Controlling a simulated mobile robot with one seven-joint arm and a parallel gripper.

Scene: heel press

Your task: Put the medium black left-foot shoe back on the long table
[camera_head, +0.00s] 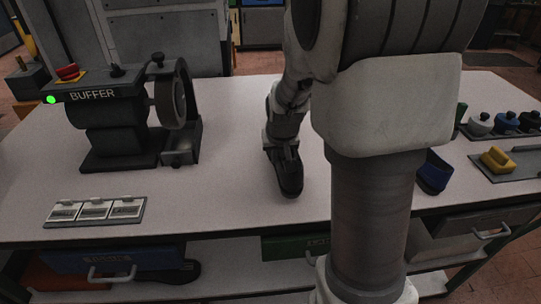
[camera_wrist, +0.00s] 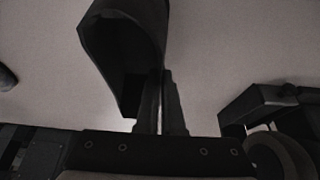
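A black shoe (camera_head: 290,175) is at the middle of the long table (camera_head: 235,190), pointing toward the near edge. My gripper (camera_head: 284,150) is right above its far end. In the wrist view the shoe (camera_wrist: 120,40) hangs at the top, and the fingers of my gripper (camera_wrist: 163,85) are close together with the shoe's edge between them. Whether the sole touches the tabletop, I cannot tell. The shoe's size and foot side are not readable.
The buffer machine (camera_head: 105,115) stands at left, with a labelled plate (camera_head: 95,210) in front. A blue-and-black shoe (camera_head: 433,172) is partly hidden behind my arm. A yellow object (camera_head: 497,160) and several knobbed bottles (camera_head: 480,124) are at right. Drawers hang below.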

